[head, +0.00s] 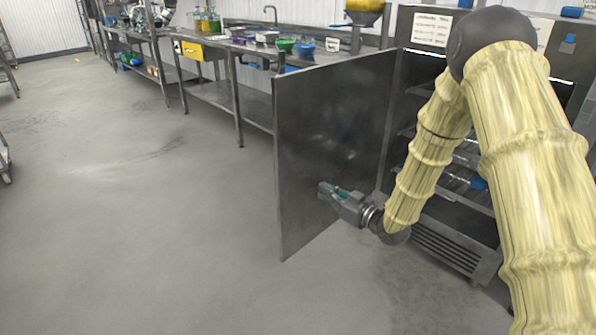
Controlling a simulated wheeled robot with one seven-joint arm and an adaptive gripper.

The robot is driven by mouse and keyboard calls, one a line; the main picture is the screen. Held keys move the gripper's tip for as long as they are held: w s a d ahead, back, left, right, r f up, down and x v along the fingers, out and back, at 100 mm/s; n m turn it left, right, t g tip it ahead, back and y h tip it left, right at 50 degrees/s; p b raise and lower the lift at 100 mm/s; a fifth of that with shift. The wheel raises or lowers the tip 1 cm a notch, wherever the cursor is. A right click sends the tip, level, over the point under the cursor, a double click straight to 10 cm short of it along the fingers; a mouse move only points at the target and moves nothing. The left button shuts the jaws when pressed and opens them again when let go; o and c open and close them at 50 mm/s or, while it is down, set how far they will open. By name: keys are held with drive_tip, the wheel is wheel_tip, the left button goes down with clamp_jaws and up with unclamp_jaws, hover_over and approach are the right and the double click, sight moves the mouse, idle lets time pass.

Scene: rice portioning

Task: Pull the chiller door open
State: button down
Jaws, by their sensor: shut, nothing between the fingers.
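The chiller door (322,125) is a dark grey metal panel. It stands swung wide open, out from the chiller (418,70) on the right. My gripper (328,190) is shut and empty, in front of the door's inner face at its lower part. I cannot tell whether the fingertips touch the door. The chiller's inside shows wire shelves (465,160), partly hidden behind my arm. No handle shows on this side of the door.
A steel workbench (205,45) with bowls and containers runs along the back wall. A yellow-topped hopper (364,6) stands behind the door. The floor (130,200) to the left is open and clear. A rack edge shows at the far left.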

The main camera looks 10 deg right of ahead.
sight(287, 171)
drive_tip(key=b+x, duration=0.1)
drive_tip(key=x, duration=1.3)
drive_tip(key=shift+a, duration=0.1)
